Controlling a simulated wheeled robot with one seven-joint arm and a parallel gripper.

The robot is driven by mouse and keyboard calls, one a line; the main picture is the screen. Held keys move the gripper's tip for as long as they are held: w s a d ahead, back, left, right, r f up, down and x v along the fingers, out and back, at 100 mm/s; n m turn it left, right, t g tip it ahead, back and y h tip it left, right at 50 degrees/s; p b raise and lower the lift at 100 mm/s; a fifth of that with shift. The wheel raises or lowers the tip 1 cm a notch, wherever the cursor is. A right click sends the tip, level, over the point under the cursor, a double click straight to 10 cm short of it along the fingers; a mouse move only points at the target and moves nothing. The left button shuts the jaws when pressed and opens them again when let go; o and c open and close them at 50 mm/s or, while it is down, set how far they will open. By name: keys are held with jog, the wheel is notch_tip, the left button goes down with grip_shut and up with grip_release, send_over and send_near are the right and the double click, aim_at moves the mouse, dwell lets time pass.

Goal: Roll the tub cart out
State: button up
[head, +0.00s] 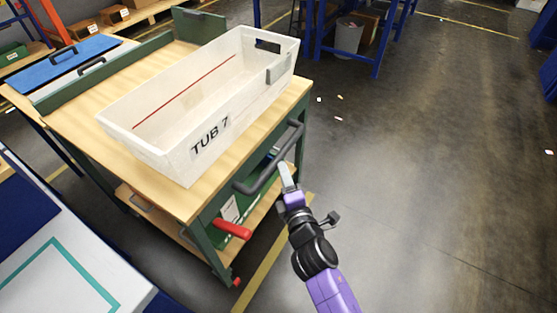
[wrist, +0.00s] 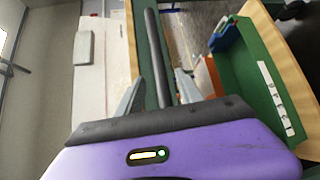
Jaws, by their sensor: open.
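The cart (head: 205,200) has a wooden top and a green frame. A white tub (head: 185,140) marked "TUB 7" sits on its top; it also shows in the wrist view (wrist: 90,85). A dark grey bar handle (head: 262,180) sticks out from the cart's near right side. My gripper (head: 285,172) is at this handle, with its jaws open. In the wrist view the handle bar (wrist: 153,50) runs between the two spread fingers of my gripper (wrist: 158,90). I cannot tell whether either finger touches it. A red lever (head: 232,229) juts from the cart's lower frame.
A table with a teal outline (head: 60,270) is at the lower left. Blue racks (head: 345,55) stand behind. The floor (head: 440,180) to the right is open.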

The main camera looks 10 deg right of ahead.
aim_at(279, 159)
jog(key=shift+w+a+f+b, duration=0.15)
jog(key=shift+w+b, duration=0.15)
jog(key=shift+w, duration=1)
jog(key=shift+w+a+f+b, duration=0.2)
jog(key=shift+w+b, duration=0.1)
jog(key=shift+w, duration=0.95)
jog(key=shift+w+a+f+b, duration=0.15)
jog(key=shift+w+b, duration=0.15)
jog(key=shift+w, duration=1)
jog(key=shift+d, duration=0.1)
jog(key=shift+c, duration=0.4)
grip_shut()
